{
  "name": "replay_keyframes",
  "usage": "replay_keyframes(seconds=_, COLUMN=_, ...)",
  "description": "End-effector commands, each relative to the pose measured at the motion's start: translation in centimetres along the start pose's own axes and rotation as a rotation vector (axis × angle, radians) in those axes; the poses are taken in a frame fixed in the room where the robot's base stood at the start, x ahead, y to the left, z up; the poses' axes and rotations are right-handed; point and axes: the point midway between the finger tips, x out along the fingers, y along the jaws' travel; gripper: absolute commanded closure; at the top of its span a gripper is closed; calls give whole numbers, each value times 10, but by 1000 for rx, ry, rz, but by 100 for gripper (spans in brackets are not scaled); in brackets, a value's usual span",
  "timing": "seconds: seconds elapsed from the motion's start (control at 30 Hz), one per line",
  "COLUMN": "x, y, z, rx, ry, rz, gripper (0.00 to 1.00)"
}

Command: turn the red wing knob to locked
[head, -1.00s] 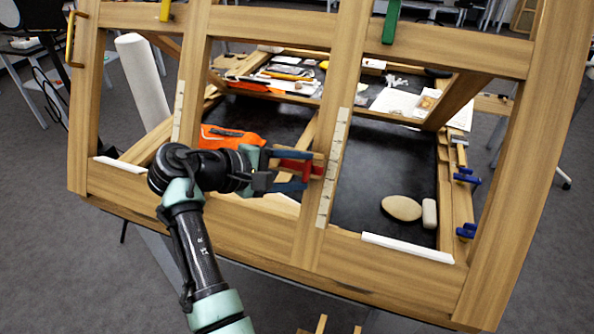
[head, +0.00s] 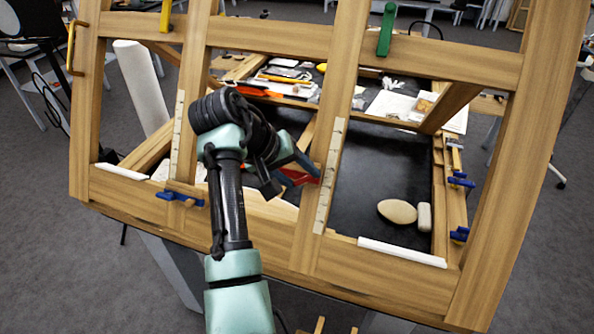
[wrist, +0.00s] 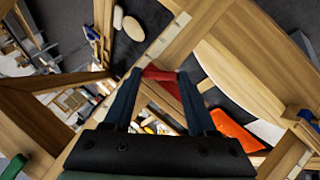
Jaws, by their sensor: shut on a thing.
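The red wing knob (head: 302,176) is on the middle upright of the wooden frame, partly hidden by my gripper in the head view. In the wrist view the red wing knob (wrist: 160,74) lies between the tips of my two blue fingers. My gripper (wrist: 160,76) is shut on it, one finger on each side. In the head view my gripper (head: 298,174) reaches the knob from the left, and the arm hides part of the frame behind it. I cannot make out a locked mark.
The wooden frame (head: 400,281) surrounds my arm with uprights and rails. Blue clamps (head: 461,181) sit at its right, and another blue piece (head: 180,198) is on the lower rail. A green handle (head: 386,29) is on the top rail. An oval stone (head: 397,211) lies on the dark panel.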

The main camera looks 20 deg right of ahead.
Motion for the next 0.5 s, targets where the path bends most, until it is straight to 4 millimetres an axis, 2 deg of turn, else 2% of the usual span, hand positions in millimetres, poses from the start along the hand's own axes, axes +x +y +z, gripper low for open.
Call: replay_keyframes(seconds=0.5, x=0, y=7, z=1, rx=381, ry=2, rz=-237, gripper=98)
